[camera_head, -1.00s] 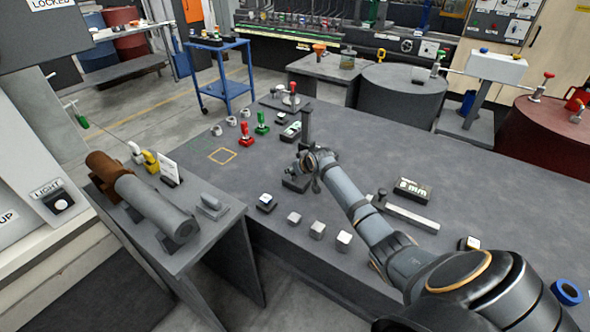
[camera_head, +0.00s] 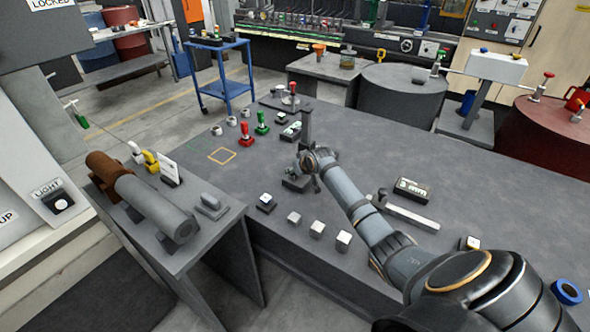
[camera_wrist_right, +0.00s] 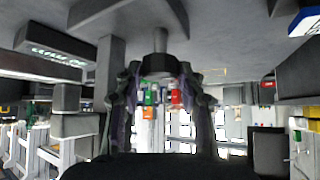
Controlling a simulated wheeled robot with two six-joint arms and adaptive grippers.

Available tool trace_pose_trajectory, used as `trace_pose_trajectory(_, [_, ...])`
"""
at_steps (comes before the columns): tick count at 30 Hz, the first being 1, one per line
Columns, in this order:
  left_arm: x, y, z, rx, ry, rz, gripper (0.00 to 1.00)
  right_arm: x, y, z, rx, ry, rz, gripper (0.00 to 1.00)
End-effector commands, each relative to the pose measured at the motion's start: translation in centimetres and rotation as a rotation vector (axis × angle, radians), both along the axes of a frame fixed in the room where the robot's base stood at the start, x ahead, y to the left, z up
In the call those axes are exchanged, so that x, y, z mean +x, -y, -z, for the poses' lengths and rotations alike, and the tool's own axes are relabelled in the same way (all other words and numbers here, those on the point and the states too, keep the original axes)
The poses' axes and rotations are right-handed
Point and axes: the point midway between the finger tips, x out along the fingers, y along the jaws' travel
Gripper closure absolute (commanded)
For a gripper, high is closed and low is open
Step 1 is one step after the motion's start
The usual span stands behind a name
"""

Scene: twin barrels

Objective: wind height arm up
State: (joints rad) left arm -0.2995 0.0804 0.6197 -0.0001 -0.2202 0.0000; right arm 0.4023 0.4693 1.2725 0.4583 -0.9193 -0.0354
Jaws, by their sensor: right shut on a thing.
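A dark upright post (camera_head: 306,128) rises from a small block base (camera_head: 296,184) on the grey bench. It also shows upside down in the right wrist view (camera_wrist_right: 110,72). My right gripper (camera_head: 316,160) is at the near side of this post, low over the bench. In the right wrist view its fingers (camera_wrist_right: 162,72) close around a short grey cylindrical knob (camera_wrist_right: 160,42). The exact grip is dark and partly hidden. A black display (camera_head: 412,189) on the bench reads about "3 mm". My left gripper is out of view.
A flat grey bar (camera_head: 411,217) lies right of the base. Small cubes (camera_head: 317,229) line the bench's near edge. Red (camera_head: 246,134) and green (camera_head: 262,124) handled pieces stand behind to the left. The bench's right part is mostly clear.

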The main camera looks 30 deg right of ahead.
Motion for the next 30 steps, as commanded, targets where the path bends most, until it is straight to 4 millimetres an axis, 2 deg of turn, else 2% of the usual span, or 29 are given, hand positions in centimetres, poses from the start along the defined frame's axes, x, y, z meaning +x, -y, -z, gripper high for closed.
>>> trace_pose_trajectory(5, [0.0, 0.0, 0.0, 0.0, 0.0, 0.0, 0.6, 0.0, 0.0, 0.0, 0.0, 0.0, 0.0, 0.93])
trace_pose_trajectory(6, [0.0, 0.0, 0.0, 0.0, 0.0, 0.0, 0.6, 0.0, 0.0, 0.0, 0.0, 0.0, 0.0, 0.6])
trace_pose_trajectory(11, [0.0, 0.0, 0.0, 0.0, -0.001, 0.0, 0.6, 0.0, 0.0, 0.0, 0.0, 0.0, 0.0, 0.38])
trace_pose_trajectory(23, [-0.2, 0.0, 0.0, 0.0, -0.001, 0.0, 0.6, -0.6, 0.1, -0.6, -0.002, 0.002, 0.001, 0.38])
trace_pose_trajectory(30, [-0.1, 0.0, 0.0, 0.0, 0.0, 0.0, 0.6, -4.1, -0.3, -4.1, -0.008, 0.0, -0.002, 0.38])
